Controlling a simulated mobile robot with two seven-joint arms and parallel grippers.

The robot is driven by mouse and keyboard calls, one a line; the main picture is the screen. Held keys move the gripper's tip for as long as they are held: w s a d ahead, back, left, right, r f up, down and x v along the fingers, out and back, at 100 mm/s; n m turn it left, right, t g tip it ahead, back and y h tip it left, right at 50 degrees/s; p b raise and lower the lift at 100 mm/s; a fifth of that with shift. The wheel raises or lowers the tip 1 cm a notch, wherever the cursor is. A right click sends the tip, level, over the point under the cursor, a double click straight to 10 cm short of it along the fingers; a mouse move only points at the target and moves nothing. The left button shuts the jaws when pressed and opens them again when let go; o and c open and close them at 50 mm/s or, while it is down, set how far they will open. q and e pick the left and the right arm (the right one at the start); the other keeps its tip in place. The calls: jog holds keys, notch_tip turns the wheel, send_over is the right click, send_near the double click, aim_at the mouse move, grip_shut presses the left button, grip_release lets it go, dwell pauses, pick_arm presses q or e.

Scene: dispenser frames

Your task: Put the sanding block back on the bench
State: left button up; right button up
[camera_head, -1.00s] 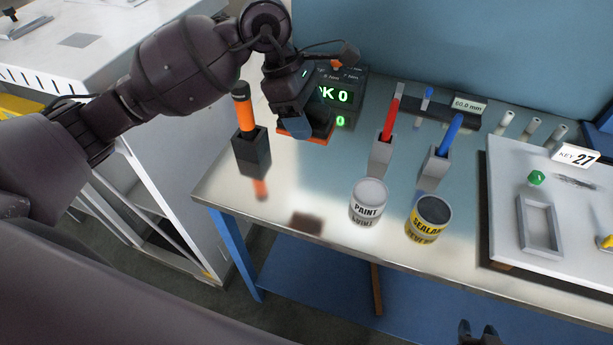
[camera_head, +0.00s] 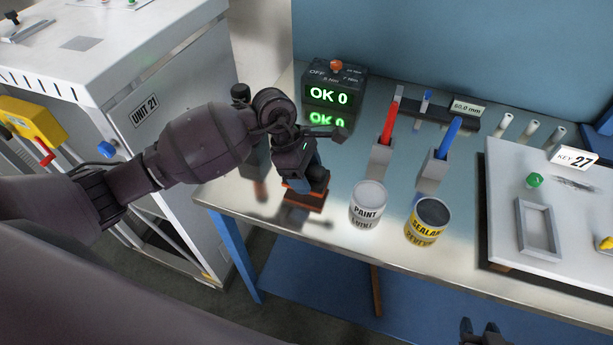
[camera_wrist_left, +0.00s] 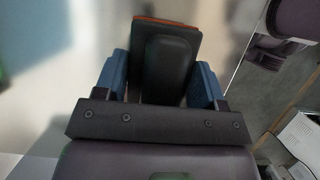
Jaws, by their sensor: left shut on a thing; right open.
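The sanding block (camera_head: 303,197) has an orange-brown base; its dark handle shows in the left wrist view (camera_wrist_left: 167,62). My left gripper (camera_head: 309,180) is shut on the handle, with a blue finger on each side of it. The block is low over the front left part of the bench (camera_head: 340,238), left of the paint can. A dark patch shows on the bench just below it; I cannot tell if the base touches the top. My right gripper (camera_head: 479,332) is open and empty at the bottom edge of the head view.
The paint can (camera_head: 367,207) and sealant can (camera_head: 428,220) stand right of the block. A dark holder (camera_head: 256,160) is partly hidden behind my left arm. The display box (camera_head: 334,90), red and blue tools in holders, and a white board (camera_head: 510,205) are further off.

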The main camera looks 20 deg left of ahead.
pick_arm(q)
jog(key=shift+f, duration=1.05)
jog(key=o, duration=0.9)
jog(key=shift+a+r, duration=0.15)
jog(key=shift+r, duration=0.3)
jog(key=v, duration=1)
jog(key=shift+b, duration=0.35)
jog(key=shift+a+r, duration=0.15)
jog(key=shift+r, duration=0.5)
pick_arm(e)
jog(key=shift+s+f, duration=0.4)
jog(key=shift+f, duration=0.35)
jog(key=shift+w, duration=0.1)
jog(key=shift+w+r, duration=0.25)
